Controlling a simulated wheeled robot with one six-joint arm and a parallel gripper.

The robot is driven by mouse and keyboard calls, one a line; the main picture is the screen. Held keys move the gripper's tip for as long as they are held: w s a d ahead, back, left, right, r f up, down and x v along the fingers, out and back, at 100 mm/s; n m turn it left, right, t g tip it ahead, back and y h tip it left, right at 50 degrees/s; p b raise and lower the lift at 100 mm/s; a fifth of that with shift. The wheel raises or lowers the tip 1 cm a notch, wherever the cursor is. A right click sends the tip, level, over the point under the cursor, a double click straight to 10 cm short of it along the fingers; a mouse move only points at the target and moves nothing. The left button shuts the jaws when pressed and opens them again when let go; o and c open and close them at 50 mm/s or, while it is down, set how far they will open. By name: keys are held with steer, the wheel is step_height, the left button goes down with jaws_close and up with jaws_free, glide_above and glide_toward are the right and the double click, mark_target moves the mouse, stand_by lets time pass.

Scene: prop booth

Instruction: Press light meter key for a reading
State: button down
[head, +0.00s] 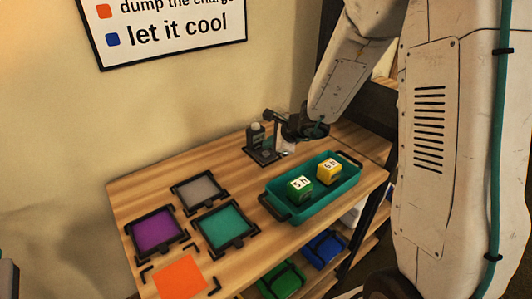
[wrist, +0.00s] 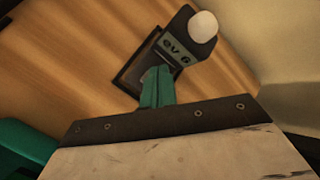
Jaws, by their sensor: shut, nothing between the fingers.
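The light meter (head: 255,137) is a small dark upright device with a white dome on top, standing on a dark base plate near the back of the wooden table. In the wrist view the meter (wrist: 183,44) shows a greenish panel with marks that look like a reading ending in 6. My gripper (head: 284,147) is just right of the meter in the head view. In the wrist view its teal fingers (wrist: 157,86) are together and empty, over the base plate (wrist: 133,77) in front of the panel. They cover part of the plate; I cannot tell whether they touch the key.
A teal tray (head: 312,203) with a green block (head: 299,189) and a yellow block (head: 328,168) stands at right. Framed purple (head: 156,232), grey (head: 199,191) and teal (head: 226,225) panels and an orange square (head: 180,276) lie left and front. A wall rises behind.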

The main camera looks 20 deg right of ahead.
mark_target(269, 156)
step_height(269, 156, up, 5)
stand_by(0.8)
stand_by(0.5)
